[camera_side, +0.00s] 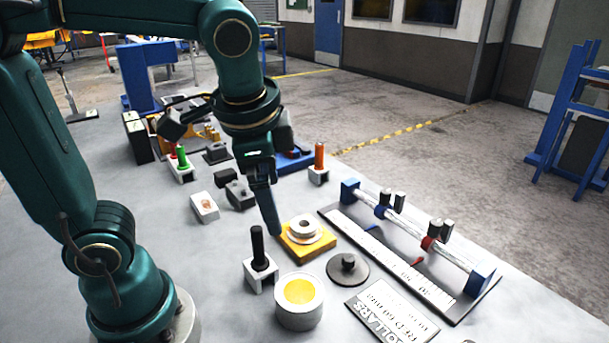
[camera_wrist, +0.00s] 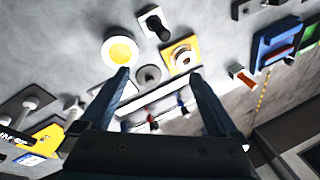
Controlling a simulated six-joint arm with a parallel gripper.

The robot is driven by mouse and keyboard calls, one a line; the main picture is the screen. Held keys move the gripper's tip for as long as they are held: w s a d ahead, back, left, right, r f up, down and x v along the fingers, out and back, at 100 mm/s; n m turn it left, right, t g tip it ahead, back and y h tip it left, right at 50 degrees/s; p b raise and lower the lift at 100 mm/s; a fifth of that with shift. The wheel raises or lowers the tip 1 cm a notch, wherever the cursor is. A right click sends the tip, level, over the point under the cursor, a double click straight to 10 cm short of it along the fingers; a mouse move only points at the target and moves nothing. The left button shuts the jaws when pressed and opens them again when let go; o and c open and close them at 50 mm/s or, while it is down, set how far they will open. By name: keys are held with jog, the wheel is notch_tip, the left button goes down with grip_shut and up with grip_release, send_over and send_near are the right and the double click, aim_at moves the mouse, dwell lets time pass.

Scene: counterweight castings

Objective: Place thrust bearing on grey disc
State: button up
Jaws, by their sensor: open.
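The thrust bearing appears to be the pale stacked ring (camera_side: 304,228) with a central hole, lying on a square yellow block (camera_side: 296,250). It also shows in the wrist view (camera_wrist: 183,55). The grey disc (camera_side: 336,272) is dark, flat and round with a short knob at its centre. It lies on the table just right of the yellow block, and between the fingers in the wrist view (camera_wrist: 142,80). My gripper (camera_wrist: 159,73) is open and empty. In the side view my gripper (camera_side: 273,222) points down, just left of the ring; one finger hides the other.
A white cylinder with a yellow top (camera_side: 300,310) and a black peg in a white block (camera_side: 258,250) stand nearby. Right of the disc are a white label plate (camera_side: 388,312) and a long scaled rail fixture (camera_side: 410,245). Small blocks stand behind, left of the gripper.

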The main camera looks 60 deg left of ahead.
jog(key=shift+s+d+f+n+t+h, duration=0.2)
jog(key=shift+s+f+n+t+h, duration=0.2)
jog(key=shift+s+n, duration=0.5)
jog(key=shift+s+d+f+n+t+h, duration=0.25)
jog(key=shift+s+n+t, duration=0.4)
jog(key=shift+n, duration=0.4)
jog(key=shift+s+d+f+n+t+h, duration=0.2)
jog(key=shift+s+f+n+t+h, duration=0.15)
jog(key=shift+s+n, duration=0.55)
